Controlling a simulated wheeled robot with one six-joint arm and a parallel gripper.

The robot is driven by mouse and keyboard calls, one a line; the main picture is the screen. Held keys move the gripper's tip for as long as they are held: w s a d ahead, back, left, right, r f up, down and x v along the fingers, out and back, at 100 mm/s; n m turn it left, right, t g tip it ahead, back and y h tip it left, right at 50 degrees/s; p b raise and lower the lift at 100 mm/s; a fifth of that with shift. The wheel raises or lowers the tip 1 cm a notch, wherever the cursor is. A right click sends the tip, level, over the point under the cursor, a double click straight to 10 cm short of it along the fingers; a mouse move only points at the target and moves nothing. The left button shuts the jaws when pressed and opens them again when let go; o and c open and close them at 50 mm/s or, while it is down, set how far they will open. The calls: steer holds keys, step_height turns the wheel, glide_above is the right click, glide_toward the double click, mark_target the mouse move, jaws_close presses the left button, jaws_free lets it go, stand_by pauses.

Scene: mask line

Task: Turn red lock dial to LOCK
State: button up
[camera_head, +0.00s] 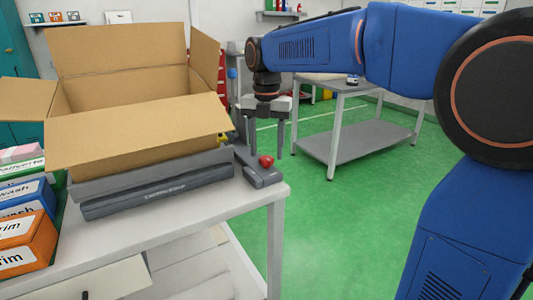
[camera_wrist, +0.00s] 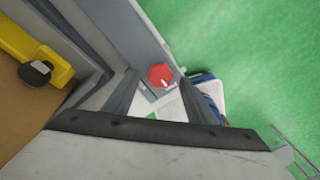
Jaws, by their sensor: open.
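The red lock dial (camera_head: 266,161) sits on a grey bracket (camera_head: 262,177) at the right end of the grey base under the open cardboard box. In the wrist view the red dial (camera_wrist: 160,76) lies between and beyond the two fingertips, with a small white mark on its face. Any LOCK lettering is too small to read. My gripper (camera_head: 265,145) is open, pointing down just above and behind the dial, apart from it. Its fingers (camera_wrist: 155,85) frame the dial in the wrist view, with nothing between them.
The open cardboard box (camera_head: 135,140) stands left of my gripper on the white table (camera_head: 180,225). A yellow part with a black knob (camera_wrist: 40,70) is near the box. Colourful cartons (camera_head: 25,240) stand at left. Open green floor (camera_head: 350,210) lies to the right.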

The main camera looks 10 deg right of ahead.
steer(key=shift+f, duration=0.9)
steer(key=c, duration=1)
steer(key=shift+c, duration=0.2)
